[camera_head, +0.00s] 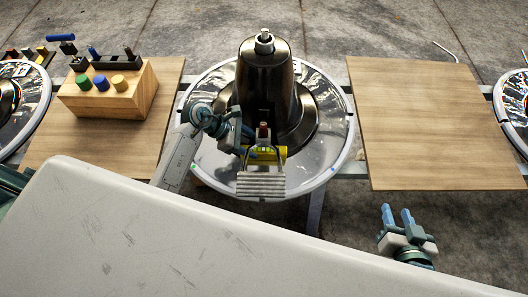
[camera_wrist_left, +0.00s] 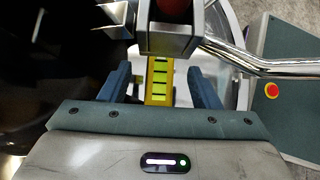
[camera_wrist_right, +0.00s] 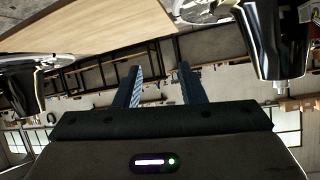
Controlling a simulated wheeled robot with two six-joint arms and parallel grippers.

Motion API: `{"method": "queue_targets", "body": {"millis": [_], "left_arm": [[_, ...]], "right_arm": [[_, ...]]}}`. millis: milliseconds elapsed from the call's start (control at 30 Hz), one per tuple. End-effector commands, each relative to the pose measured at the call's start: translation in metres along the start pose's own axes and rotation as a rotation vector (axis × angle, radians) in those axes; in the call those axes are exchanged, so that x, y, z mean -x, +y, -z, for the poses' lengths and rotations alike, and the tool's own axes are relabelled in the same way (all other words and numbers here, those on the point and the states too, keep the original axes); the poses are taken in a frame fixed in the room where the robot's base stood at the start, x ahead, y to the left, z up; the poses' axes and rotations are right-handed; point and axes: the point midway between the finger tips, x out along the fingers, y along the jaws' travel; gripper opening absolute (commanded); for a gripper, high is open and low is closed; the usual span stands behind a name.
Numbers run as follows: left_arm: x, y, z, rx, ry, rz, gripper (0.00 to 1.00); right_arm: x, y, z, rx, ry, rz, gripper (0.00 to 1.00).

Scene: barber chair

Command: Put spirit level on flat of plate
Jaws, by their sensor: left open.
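A yellow spirit level (camera_head: 281,152) shows behind the ridged metal footrest (camera_head: 260,186), over the round shiny plate (camera_head: 215,165) around the dark cone. Whether it touches the plate, I cannot tell. My left gripper (camera_head: 247,146) reaches in from the left beside it. In the left wrist view the yellow level (camera_wrist_left: 159,85) with green-yellow windows lies between my open left fingers (camera_wrist_left: 160,85), with visible gaps on both sides; metal hides its far end. My right gripper (camera_head: 397,211) is open and empty, right of the plate; its fingers (camera_wrist_right: 160,82) are apart in the right wrist view.
The dark cone (camera_head: 266,80) rises from the plate. A wooden block (camera_head: 110,90) with coloured pegs stands on the left board (camera_head: 60,145). The right board (camera_head: 430,125) is bare. A pale scratched panel (camera_head: 200,240) fills the front left.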

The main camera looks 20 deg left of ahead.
Motion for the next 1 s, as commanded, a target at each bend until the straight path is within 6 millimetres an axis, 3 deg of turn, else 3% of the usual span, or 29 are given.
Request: {"method": "queue_targets", "body": {"millis": [333, 633, 900, 1000], "left_arm": [[-0.046, -0.001, 0.007, 0.002, -0.003, 0.001, 0.56], [-0.051, -0.001, 0.007, 0.000, -0.001, 0.000, 0.56], [-0.051, -0.001, 0.007, 0.001, -0.001, 0.000, 0.05], [-0.050, -0.001, 0.007, 0.000, -0.001, 0.000, 0.00]], "right_arm": [[-0.006, 0.002, 0.032, 0.022, 0.152, -0.005, 0.36], [-0.006, 0.002, 0.036, 0.024, 0.172, -0.005, 0.36], [-0.006, 0.002, 0.036, 0.024, 0.171, -0.005, 0.36], [-0.006, 0.002, 0.036, 0.024, 0.171, -0.005, 0.36]]}}
